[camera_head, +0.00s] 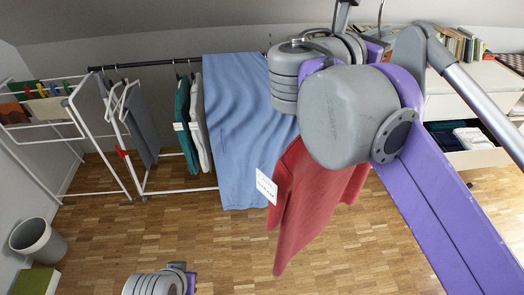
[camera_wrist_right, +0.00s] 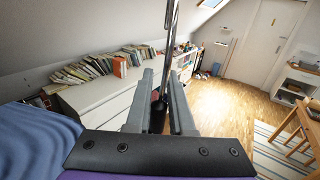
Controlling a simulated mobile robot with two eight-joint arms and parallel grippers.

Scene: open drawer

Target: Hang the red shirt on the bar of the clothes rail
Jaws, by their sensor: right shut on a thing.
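The red shirt (camera_head: 312,195) with a white tag hangs in the air right of the blue cloth. Its top is hidden behind my right arm in the head view. My right gripper, seen in the right wrist view (camera_wrist_right: 164,85), is shut on the upright metal stem of a hanger (camera_wrist_right: 171,45). The shirt is barely visible in that view. The clothes rail has a black horizontal bar (camera_head: 148,63) on a white frame, left of my right arm. Part of my left arm shows at the bottom of the head view, but its gripper does not.
Grey, teal (camera_head: 183,112) and light grey garments and a large blue cloth (camera_head: 240,130) hang on the rail. A drying rack (camera_head: 62,118) and grey bin (camera_head: 38,240) stand left. A white dresser (camera_head: 480,85) with books and an open drawer (camera_head: 480,158) stands right.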

